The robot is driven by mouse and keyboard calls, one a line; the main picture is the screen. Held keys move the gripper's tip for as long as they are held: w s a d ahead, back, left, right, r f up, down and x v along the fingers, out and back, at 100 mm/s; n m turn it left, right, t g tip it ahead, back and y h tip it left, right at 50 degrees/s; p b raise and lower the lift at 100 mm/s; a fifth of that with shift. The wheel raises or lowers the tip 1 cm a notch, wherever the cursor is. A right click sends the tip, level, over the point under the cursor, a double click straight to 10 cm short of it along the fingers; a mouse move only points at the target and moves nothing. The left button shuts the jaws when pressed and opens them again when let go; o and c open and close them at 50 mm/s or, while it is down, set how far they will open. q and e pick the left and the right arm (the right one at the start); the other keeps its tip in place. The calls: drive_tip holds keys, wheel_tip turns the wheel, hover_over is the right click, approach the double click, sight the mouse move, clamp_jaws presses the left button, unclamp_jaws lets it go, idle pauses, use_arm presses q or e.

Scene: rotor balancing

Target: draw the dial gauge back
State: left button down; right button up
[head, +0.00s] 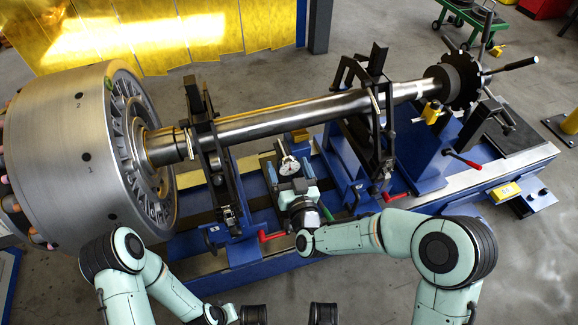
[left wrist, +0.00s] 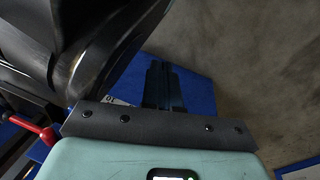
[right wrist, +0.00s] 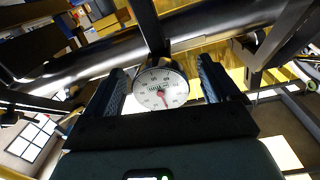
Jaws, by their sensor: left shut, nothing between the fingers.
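The dial gauge (head: 289,166) has a round white face and stands below the long shaft, between the two black bearing stands. In the right wrist view its dial (right wrist: 160,88) faces me, with a red needle and a dark stem above it. My right gripper (head: 293,178) is at the gauge. Its fingers (right wrist: 162,85) are spread, one on each side of the dial, and a gap shows beside the dial. My left gripper (left wrist: 165,84) is shut and empty, its fingers together over blue metal. Its fingertips do not show clearly in the head view.
The shaft (head: 290,116) runs above the gauge from the large silver rotor (head: 75,150) to the dark toothed disc (head: 461,78). Bearing stands (head: 207,150) and (head: 368,125) flank the gauge. Red levers (head: 270,237) stick out along the blue machine bed's front.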

drive_tip(key=shift+r, duration=0.15)
drive_tip(key=shift+s+d, duration=0.1)
drive_tip(key=shift+s, duration=0.1)
use_arm(q)
drive_tip(key=shift+t, duration=0.8)
drive_tip(key=w+r, duration=0.1)
drive_tip(key=w+r+p, duration=0.2)
drive_tip(key=w+r, duration=0.1)
drive_tip(key=shift+w+d, duration=0.1)
drive_tip(key=shift+d, duration=0.25)
use_arm(e)
drive_tip(key=v, duration=1.3)
drive_tip(key=shift+w, duration=0.1)
